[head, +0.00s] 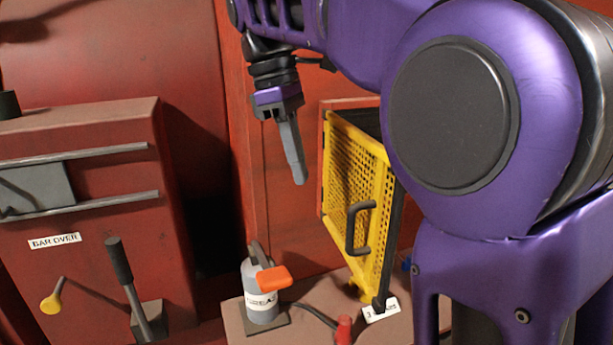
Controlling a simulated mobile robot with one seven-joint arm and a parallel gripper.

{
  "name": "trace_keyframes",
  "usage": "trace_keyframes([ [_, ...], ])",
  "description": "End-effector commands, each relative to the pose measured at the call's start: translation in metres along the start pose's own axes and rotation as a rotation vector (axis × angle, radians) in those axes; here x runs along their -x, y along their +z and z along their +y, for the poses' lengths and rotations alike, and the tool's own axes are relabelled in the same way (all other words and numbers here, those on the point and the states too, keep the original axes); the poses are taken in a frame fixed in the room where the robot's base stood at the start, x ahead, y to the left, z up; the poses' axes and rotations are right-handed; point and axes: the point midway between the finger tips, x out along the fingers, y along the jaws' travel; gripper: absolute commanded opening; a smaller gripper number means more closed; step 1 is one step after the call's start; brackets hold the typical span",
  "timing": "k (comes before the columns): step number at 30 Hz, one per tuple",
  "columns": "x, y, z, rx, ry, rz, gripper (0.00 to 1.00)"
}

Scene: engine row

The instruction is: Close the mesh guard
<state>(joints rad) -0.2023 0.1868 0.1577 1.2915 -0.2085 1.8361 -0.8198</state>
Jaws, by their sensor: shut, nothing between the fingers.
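The mesh guard (341,172) is a yellow perforated door with a black bar handle (361,228). It stands ajar, swung out from a red-framed opening in the housing. My gripper (300,181) points down, shut and empty, in front of the red wall to the left of the guard. It looks apart from the guard. My purple arm hides the right part of the opening and what lies behind it.
A grease can (262,302) with an orange lever (274,279) stands below the guard on a ledge (236,328). A small red knob (344,330) is nearby. At left, a red cabinet (75,218) carries rails, a black-gripped lever (119,261) and a yellow knob (51,304).

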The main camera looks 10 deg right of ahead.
Motion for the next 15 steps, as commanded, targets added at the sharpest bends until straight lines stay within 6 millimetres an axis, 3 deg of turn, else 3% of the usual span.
trace_keyframes([
  [1, -0.014, 0.000, -0.001, -0.001, -0.002, -0.002, 0.00],
  [10, -0.078, 0.000, 0.000, -0.002, -0.002, -0.001, 0.00],
  [15, -0.086, 0.022, 0.000, -0.005, 0.001, 0.002, 0.00],
])
